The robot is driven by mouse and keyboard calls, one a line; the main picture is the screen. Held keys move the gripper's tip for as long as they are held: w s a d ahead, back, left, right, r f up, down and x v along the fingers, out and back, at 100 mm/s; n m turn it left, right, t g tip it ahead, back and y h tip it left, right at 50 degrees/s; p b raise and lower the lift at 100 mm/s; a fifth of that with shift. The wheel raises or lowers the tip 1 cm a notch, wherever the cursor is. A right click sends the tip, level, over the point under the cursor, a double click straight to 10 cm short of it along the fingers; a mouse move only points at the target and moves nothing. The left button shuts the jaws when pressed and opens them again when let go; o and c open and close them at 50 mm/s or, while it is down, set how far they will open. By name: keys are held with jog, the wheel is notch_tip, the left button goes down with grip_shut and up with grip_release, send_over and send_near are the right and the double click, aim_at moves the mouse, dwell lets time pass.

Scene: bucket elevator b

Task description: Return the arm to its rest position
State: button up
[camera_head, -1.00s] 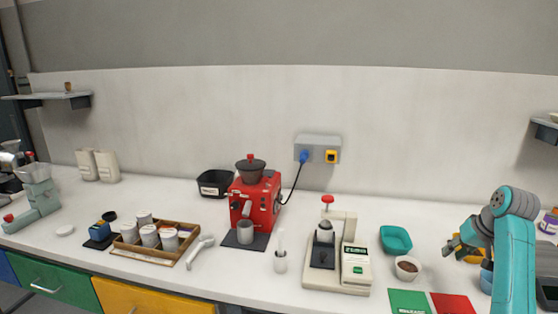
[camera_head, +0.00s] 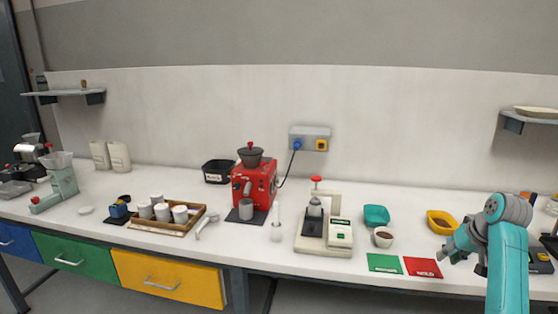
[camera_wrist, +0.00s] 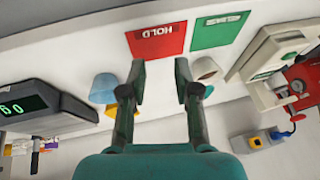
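My arm, teal with grey joints, stands at the right of the head view. My gripper (camera_head: 464,262) is at its left end, in front of the bench edge near the red card. In the wrist view my gripper (camera_wrist: 160,82) shows two dark fingers spread apart with nothing between them. Beyond the fingers lie the red HOLD card (camera_wrist: 157,40) and the green card (camera_wrist: 219,30) on the white bench top. The gripper touches nothing that I can see.
A white cup of brown contents (camera_head: 383,237), a teal tray (camera_head: 376,215) and a yellow tray (camera_head: 441,222) stand near the arm. A press-like device (camera_head: 325,235) and a red grinder (camera_head: 254,186) are further left. A dark digital display (camera_wrist: 38,105) shows in the wrist view.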

jog(key=s+a+f+t, duration=0.1)
jog(key=s+a+f, duration=0.1)
jog(key=a+f, duration=0.35)
jog(key=s+a+f+h, duration=0.1)
jog(key=s+a+f, duration=0.1)
jog(key=f, duration=0.7)
jog(key=s+a+f+t, duration=0.1)
jog(key=a+f, duration=0.3)
jog(key=f, duration=0.3)
jog(key=s+a+f+t+h, duration=0.1)
jog(key=s+a+f, duration=0.45)
jog(key=s, duration=0.25)
jog(key=s+a+f+t, duration=0.1)
jog(key=s+a+f, duration=0.4)
jog(key=s+a, duration=0.15)
jog(key=s+a+r+n+t, duration=0.15)
jog(key=s+a, duration=0.25)
jog(key=s, duration=0.6)
jog(key=s+a+r+t, duration=0.15)
jog(key=s+a, duration=0.25)
jog(key=s, duration=0.7)
jog(key=s+a+r+n+t+y, duration=0.1)
jog(key=s+a+r+n+t, duration=0.1)
jog(key=s+r, duration=1.3)
jog(key=shift+a+r+t, duration=0.3)
jog(key=shift+a+r, duration=0.2)
jog(key=shift+r, duration=0.25)
